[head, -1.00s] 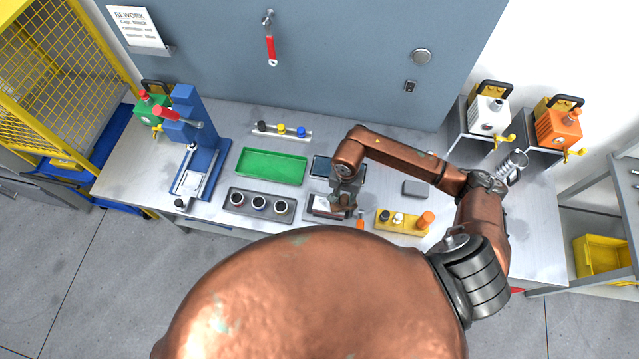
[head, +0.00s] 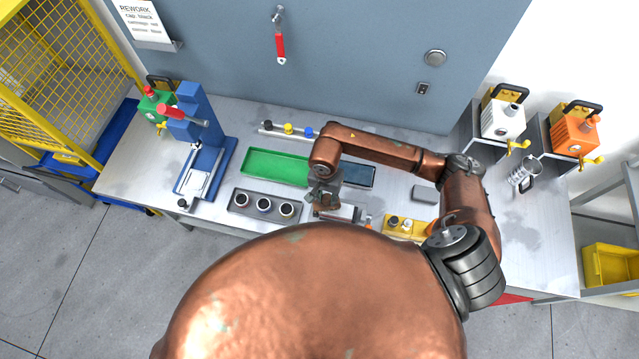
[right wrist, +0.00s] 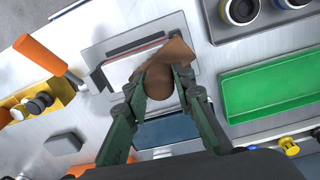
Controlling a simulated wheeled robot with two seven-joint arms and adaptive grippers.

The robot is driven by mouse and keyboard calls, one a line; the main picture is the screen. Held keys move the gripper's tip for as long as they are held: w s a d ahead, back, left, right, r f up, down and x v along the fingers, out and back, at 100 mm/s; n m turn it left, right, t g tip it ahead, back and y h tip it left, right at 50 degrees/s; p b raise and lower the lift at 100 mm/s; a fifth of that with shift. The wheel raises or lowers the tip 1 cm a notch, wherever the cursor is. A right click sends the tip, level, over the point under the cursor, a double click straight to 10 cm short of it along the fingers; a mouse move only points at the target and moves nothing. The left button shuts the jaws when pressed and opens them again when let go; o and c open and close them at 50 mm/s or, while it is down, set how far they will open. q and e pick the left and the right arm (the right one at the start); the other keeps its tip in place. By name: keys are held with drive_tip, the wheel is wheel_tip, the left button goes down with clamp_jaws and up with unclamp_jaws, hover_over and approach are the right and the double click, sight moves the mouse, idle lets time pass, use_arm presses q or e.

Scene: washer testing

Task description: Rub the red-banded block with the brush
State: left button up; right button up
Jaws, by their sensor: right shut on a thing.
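My right gripper (head: 322,202) is over the left part of a low grey fixture (head: 348,213) at the front of the bench. In the right wrist view its green fingers (right wrist: 162,88) are shut on the brush (right wrist: 178,58), a brown piece with a rounded grip and a flared end. A block with a red band (right wrist: 136,43) lies in the fixture, partly hidden by the brush. The flared end overlaps the block's end in the picture; I cannot tell whether they touch. My left gripper is not in view.
A green tray (head: 270,166), a dark tray (head: 360,177) and a holder with three cups (head: 241,203) surround the fixture. A yellow holder (head: 398,233), an orange handle (right wrist: 42,57) and a grey block (head: 424,193) lie to its right in the head view. A blue press (head: 205,150) stands left.

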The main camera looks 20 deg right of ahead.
drive_tip(key=shift+w+a, duration=0.25)
drive_tip(key=shift+a, duration=0.1)
drive_tip(key=shift+w+a+r, duration=0.15)
drive_tip(key=shift+w+a, duration=0.05)
drive_tip(key=shift+s+r+p, duration=0.1)
drive_tip(key=shift+r+p, duration=1.1)
drive_tip(key=shift+r, duration=2.75)
